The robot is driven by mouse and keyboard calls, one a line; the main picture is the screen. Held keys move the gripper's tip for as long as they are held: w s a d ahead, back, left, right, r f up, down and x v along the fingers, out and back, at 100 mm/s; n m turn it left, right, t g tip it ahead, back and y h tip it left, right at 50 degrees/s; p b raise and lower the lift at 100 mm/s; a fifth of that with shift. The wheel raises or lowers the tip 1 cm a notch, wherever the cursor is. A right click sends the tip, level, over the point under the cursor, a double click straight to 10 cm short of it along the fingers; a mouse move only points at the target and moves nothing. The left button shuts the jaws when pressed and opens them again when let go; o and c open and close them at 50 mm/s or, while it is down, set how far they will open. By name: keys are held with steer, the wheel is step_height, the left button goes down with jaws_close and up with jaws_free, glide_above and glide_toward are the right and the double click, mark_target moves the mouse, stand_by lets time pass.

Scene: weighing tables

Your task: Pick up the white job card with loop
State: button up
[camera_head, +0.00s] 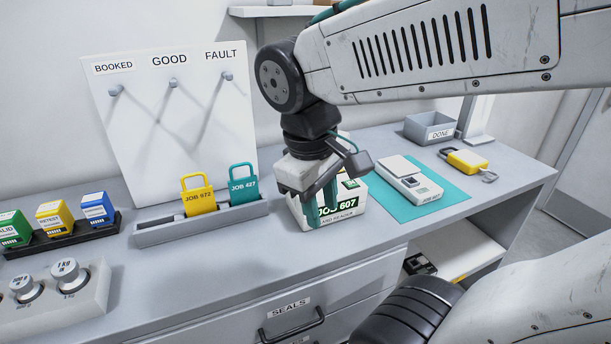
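I cannot make out a separate white job card with a loop; my gripper covers much of the spot where one could stand. The reader's front shows "JOB 607". Whether the fingers are apart or hold something is hidden. Two other looped cards, yellow "JOB 672" (199,199) and teal "JOB 427" (243,185), stand upright in the grey rack (160,236).
A teal mat (447,197) with a white device (410,181) lies right of the reader. Behind are a yellow padlock-like item (465,160) and the grey DONE tray (420,130). A pegboard (150,135) stands at the back. Weights (70,275) and coloured blocks (55,217) are left.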

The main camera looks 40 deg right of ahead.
steer(key=w+d+f+n+g+h, duration=0.25)
steer(key=w+n+h, duration=0.35)
steer(key=w, duration=0.4)
steer(key=w+d+f+n+g+h, duration=0.1)
steer(key=w+d+n+h, duration=0.2)
steer(key=w+n+h, duration=0.5)
steer(key=d+f+y, duration=0.1)
steer(key=d, duration=0.1)
steer(key=d+f+m+y, duration=0.1)
steer(key=d, duration=0.1)
steer(key=s+d+f, duration=0.1)
steer(key=d, duration=0.1)
steer(key=shift+d+f+m+y, duration=0.1)
steer(key=shift+d+m+y, duration=0.1)
steer(key=shift+m+y, duration=0.15)
steer(key=shift+w, duration=0.1)
jaws_close()
